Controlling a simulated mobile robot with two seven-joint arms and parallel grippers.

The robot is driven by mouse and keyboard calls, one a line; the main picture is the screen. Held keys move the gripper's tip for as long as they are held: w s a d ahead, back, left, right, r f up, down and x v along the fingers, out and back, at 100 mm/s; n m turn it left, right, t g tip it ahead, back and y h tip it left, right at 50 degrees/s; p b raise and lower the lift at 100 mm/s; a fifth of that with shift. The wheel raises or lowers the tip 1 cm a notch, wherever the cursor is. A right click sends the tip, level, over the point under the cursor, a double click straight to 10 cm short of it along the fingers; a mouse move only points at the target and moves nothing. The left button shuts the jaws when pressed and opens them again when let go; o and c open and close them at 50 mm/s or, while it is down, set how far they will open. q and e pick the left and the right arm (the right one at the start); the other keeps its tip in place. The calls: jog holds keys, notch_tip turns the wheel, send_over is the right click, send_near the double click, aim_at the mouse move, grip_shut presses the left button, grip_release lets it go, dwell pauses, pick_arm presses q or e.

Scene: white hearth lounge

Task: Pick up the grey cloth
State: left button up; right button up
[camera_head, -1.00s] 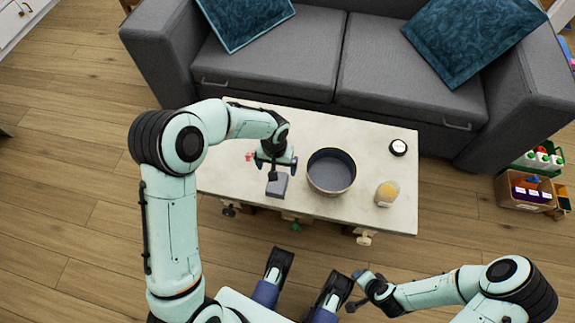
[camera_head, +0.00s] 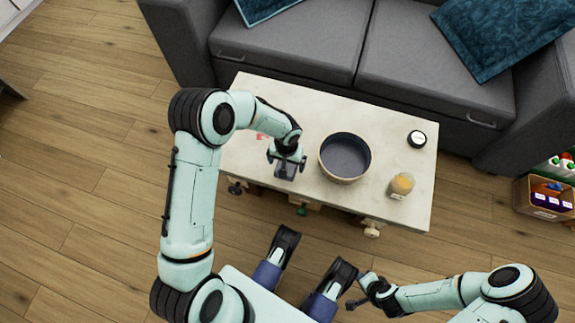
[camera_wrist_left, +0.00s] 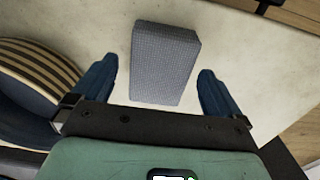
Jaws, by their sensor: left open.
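The grey cloth (camera_wrist_left: 163,63) is a folded, textured block lying on the pale table. In the left wrist view it sits between the two blue fingers of my left gripper (camera_wrist_left: 157,88), with a gap on each side. My left gripper is open and empty. In the head view my left gripper (camera_head: 287,172) hangs over the table's near left part, left of the pot, and the cloth (camera_head: 285,171) is mostly hidden under it. My right gripper (camera_head: 358,293) is held low, in front of the table and away from it; its jaw state is unclear.
A dark round pot (camera_head: 344,158) stands right of my left gripper, close by in the wrist view. A jar (camera_head: 400,186) and a small round black-and-white object (camera_head: 417,139) are on the table's right side (camera_head: 385,150). A grey sofa (camera_head: 330,50) lines the far side.

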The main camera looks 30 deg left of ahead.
pick_arm(q)
jog(key=shift+f, duration=0.75)
jog(key=shift+r, duration=0.1)
jog(key=c, duration=1)
jog(key=shift+o, duration=0.2)
pick_arm(e)
jog(key=shift+s+d+f, duration=0.1)
jog(key=shift+s+f, duration=0.25)
jog(key=shift+s, duration=0.05)
pick_arm(q)
jog(key=shift+r, duration=0.15)
notch_tip(320, 180, up, 10)
jog(key=p, duration=0.3)
jog(key=shift+w, duration=0.1)
pick_arm(e)
jog(key=w+r+t, duration=0.2)
jog(key=w+r, duration=0.3)
pick_arm(q)
notch_tip(320, 180, up, 10)
jog(key=p, duration=0.2)
pick_arm(e)
jog(key=shift+n+g+y, duration=0.3)
jog(key=shift+g+y, duration=0.1)
jog(key=shift+g, duration=0.4)
jog(key=s+a+r, duration=0.1)
jog(key=s+a, duration=0.1)
jog(key=s+a+r, duration=0.1)
jog(key=s, duration=0.1)
jog(key=shift+r, duration=0.35)
